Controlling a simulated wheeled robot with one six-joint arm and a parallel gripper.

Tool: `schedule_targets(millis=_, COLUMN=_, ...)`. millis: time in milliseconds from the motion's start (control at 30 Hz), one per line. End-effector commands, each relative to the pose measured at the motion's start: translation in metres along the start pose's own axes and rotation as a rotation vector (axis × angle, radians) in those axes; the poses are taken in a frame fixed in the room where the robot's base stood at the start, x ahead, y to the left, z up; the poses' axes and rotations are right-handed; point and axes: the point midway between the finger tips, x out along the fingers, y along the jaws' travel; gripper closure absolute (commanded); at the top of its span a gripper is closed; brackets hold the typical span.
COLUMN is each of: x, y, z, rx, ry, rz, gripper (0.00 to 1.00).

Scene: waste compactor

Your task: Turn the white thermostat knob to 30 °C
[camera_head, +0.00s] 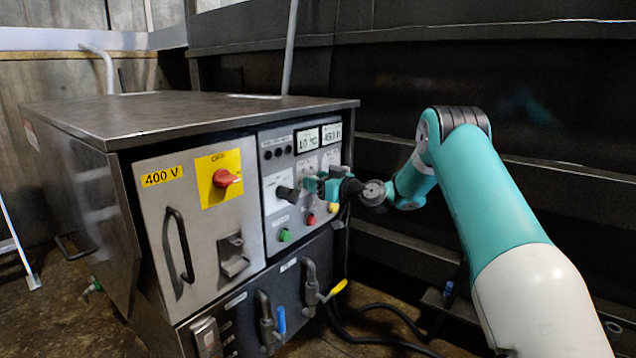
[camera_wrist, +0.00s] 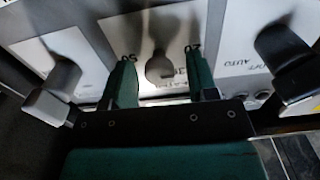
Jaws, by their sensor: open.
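The thermostat knob (camera_wrist: 159,66) is a pale grey-white shape in shadow on a white dial plate (camera_wrist: 143,42) in the wrist view, with partly readable dial numbers around it. My gripper (camera_wrist: 160,82) is open, one green finger on each side of the knob; I cannot tell whether either finger touches it. In the head view my gripper (camera_head: 322,184) is at the right part of the control panel (camera_head: 270,222) and hides the knob. A small display (camera_head: 308,139) above it appears to read 10 °C.
Below my gripper are a green button (camera_head: 284,235) and a red button (camera_head: 311,219). A red switch (camera_head: 226,178) is further left.

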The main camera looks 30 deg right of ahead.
Motion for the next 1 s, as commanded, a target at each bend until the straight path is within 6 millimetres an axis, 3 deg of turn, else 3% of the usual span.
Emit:
schedule_targets(millis=67, x=-0.0003, y=0.0002, z=0.0001, rx=0.000, ry=0.000, rz=0.000, gripper=0.51)
schedule_targets(millis=200, x=-0.0005, y=0.0003, z=0.0001, rx=0.000, ry=0.000, rz=0.000, gripper=0.83)
schedule_targets(millis=267, x=-0.0006, y=0.0003, z=0.0001, rx=0.000, ry=0.000, rz=0.000, gripper=0.94)
schedule_targets(millis=667, x=-0.0010, y=0.0009, z=-0.0005, rx=0.068, ry=-0.001, rz=0.001, gripper=0.94)
schedule_targets(millis=1000, x=-0.0012, y=0.0015, z=-0.0017, rx=0.329, ry=-0.002, rz=0.001, gripper=0.94)
